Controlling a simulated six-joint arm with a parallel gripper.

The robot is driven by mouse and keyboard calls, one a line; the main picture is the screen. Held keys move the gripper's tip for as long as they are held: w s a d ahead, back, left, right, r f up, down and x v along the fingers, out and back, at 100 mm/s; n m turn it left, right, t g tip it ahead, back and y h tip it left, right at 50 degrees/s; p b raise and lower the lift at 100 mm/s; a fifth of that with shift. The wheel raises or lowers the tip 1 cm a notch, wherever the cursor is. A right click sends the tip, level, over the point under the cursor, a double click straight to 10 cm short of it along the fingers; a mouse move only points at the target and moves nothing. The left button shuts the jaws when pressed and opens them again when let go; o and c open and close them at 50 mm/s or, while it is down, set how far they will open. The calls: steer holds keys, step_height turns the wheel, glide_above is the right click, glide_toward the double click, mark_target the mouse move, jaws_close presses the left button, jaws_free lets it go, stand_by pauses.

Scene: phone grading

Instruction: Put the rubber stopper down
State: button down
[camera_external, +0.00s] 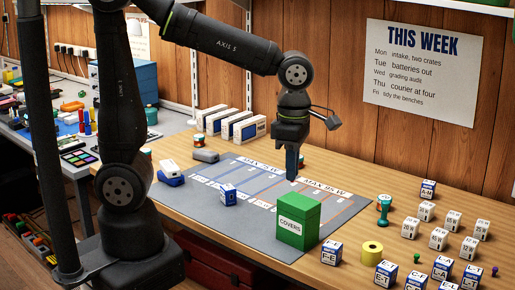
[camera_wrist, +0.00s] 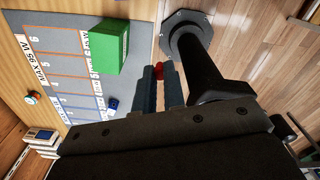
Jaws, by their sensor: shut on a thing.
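My gripper (camera_external: 291,178) points down above the grey sorting mat (camera_external: 335,215), behind the green COVERS box (camera_external: 297,222). In the wrist view, the fingers of my gripper (camera_wrist: 160,78) are close together, shut on a small red thing (camera_wrist: 159,69), which looks like the rubber stopper. Only its rounded red end shows between the fingertips; the rest is hidden. In the outside view I cannot make the stopper out. The green box also shows in the wrist view (camera_wrist: 108,46), to the left of the fingertips.
A blue-and-white block (camera_external: 228,194) stands on the mat. A yellow roll (camera_external: 372,253), a teal dumbbell-shaped piece (camera_external: 384,208) and several lettered cubes (camera_external: 331,252) stand to the right. White boxes (camera_external: 249,129) line the back. Bare mat lies around the gripper.

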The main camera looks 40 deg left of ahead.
glide_above(298, 202)
step_height(298, 202, down, 7)
steer(key=shift+s+r, duration=0.1)
steer(key=shift+s, duration=0.05)
steer(key=shift+f, duration=2)
steer(key=shift+f, duration=0.2)
steer(key=c, duration=1.5)
jaws_free()
steer(key=shift+r, duration=0.1)
step_height(298, 202, up, 12)
